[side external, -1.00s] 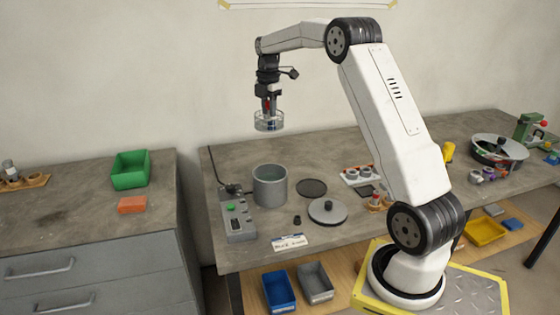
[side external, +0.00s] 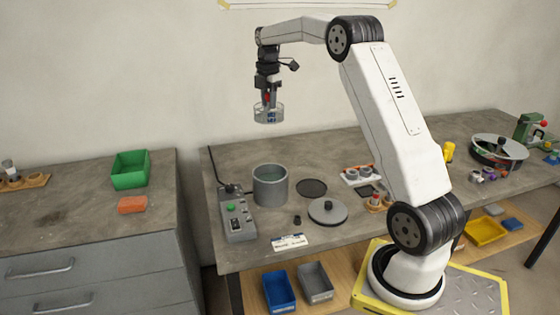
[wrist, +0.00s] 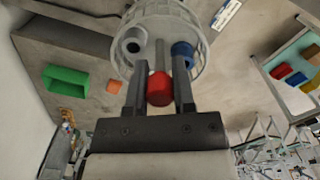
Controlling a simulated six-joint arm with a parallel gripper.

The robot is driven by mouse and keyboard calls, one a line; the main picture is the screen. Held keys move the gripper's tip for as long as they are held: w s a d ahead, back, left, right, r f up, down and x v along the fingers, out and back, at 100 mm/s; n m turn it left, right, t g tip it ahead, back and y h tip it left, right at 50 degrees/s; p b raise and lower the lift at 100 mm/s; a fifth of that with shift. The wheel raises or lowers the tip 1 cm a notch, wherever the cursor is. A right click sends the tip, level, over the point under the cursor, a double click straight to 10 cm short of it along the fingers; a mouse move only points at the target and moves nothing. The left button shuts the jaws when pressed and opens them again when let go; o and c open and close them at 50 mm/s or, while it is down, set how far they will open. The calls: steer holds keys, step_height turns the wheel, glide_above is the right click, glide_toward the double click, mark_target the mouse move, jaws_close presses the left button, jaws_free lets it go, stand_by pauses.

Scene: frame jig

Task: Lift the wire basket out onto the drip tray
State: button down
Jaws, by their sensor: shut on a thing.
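My gripper (side external: 267,96) is shut on the red knob (wrist: 160,88) of the wire basket (side external: 268,114), as the wrist view shows. The basket hangs in the air, about upright, above and clear of the grey round tank (side external: 270,188). In the wrist view a grey ring (wrist: 132,44) and a blue ring (wrist: 183,52) lie inside the basket's wire wall (wrist: 202,40). A dark round flat disc (side external: 311,188), which looks like the drip tray, lies on the bench right of the tank, with nothing on it.
A grey lid with a black knob (side external: 327,211) lies right of the tank. A control box with a green button (side external: 237,217) stands at its left. A small black piece (side external: 297,219) and a holder with several rings (side external: 362,175) are nearby.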

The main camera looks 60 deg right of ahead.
steer(key=s+d+f, duration=0.3)
steer(key=f, duration=0.4)
steer(key=s+d+f, duration=0.4)
steer(key=f, duration=0.4)
steer(key=s+d+f, duration=0.3)
steer(key=d+f, duration=0.1)
steer(key=f, duration=0.4)
steer(key=shift+s, duration=0.35)
steer(key=shift+d+f, duration=0.1)
steer(key=shift+f, duration=0.2)
steer(key=shift+f, duration=2.25)
steer(key=shift+f, duration=0.5)
steer(key=shift+c, duration=1.9)
jaws_free()
steer(key=c, duration=0.3)
